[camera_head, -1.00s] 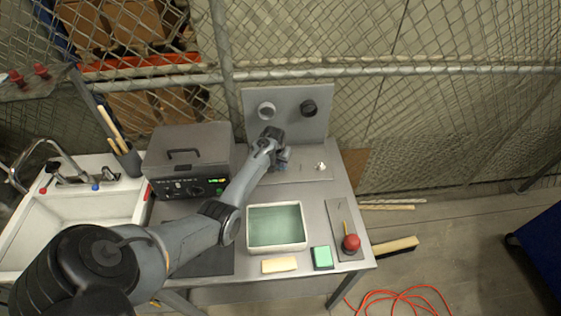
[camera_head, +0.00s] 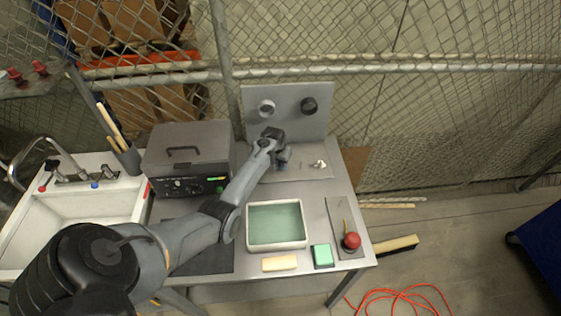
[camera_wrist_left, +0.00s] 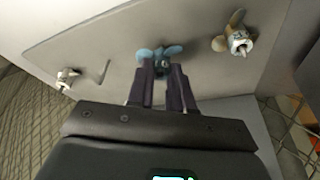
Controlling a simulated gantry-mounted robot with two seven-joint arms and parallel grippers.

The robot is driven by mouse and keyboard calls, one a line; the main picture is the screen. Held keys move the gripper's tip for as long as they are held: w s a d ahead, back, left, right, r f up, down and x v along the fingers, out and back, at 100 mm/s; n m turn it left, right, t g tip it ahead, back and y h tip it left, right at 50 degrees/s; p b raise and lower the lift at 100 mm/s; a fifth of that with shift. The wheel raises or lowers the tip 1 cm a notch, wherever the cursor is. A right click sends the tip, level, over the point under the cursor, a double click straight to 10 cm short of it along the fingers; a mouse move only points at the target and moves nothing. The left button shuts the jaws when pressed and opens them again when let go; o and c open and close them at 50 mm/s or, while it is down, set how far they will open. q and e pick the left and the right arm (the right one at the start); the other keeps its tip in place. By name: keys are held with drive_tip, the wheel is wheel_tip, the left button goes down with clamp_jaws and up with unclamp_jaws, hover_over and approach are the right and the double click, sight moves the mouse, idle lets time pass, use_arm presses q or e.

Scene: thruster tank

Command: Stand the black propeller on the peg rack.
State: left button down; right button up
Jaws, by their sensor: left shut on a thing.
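My left gripper (camera_wrist_left: 160,75) is shut on a blue propeller (camera_wrist_left: 159,54), with its fingertips at the hub. It is over the grey peg rack (camera_wrist_left: 205,70); I cannot tell whether the propeller touches the rack. In the head view the gripper (camera_head: 280,158) is at the left part of the rack plate (camera_head: 305,175), and its wrist hides part of it. A bare bent peg (camera_wrist_left: 103,73) stands beside the held propeller. A bronze propeller (camera_wrist_left: 238,42) is on the rack's other side. I see no plainly black propeller. My right gripper is not in view.
A small pale metal piece (camera_head: 319,164) sits at the rack's right. A water tray (camera_head: 304,232) is in front, a grey control box (camera_head: 187,160) to the left.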

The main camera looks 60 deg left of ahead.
use_arm(q)
drive_tip(key=shift+f, duration=0.25)
idle(0.3)
drive_tip(key=shift+f+b, duration=0.35)
drive_tip(key=shift+f, duration=0.1)
idle(0.4)
drive_tip(key=c, duration=0.9)
unclamp_jaws()
drive_tip(key=shift+c, duration=0.2)
drive_tip(key=shift+r, duration=0.2)
wheel_tip(320, 180, up, 8)
drive_tip(key=p, duration=0.8)
drive_tip(key=shift+f, duration=0.2)
